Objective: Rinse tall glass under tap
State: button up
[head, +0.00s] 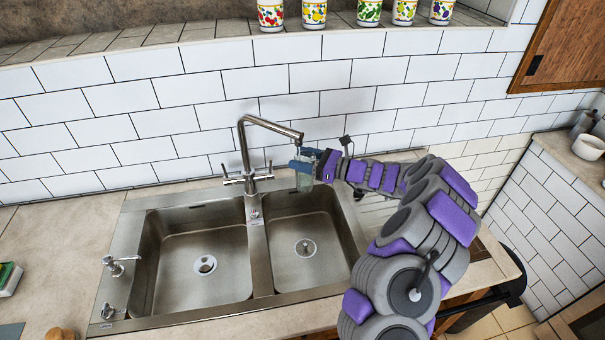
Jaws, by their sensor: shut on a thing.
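The tall glass (305,180) is clear and roughly upright, above the back of the right sink basin. My gripper (304,163) is shut around its upper part, reaching in from the right. The tap (247,150) is a tall metal mixer behind the double sink, and its spout (284,130) reaches right. The spout's end is just above the glass and gripper. I cannot tell whether water is running or whether the spout lines up with the glass's mouth. The gripper's fingers hide part of the glass.
The steel double sink has a left basin (180,275) and a right basin (295,270), both empty. Several patterned jars (314,12) stand on the ledge above. The white tiled wall (200,100) is close behind the tap.

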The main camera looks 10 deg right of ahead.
jog(key=shift+d, duration=0.2)
jog(key=shift+a, duration=0.1)
jog(key=shift+a, duration=0.5)
jog(key=shift+s, duration=0.15)
jog(key=s+d+p, duration=0.1)
jog(key=s, duration=0.6)
jog(key=shift+s+p, duration=0.4)
dwell(0.4)
dwell(1.0)
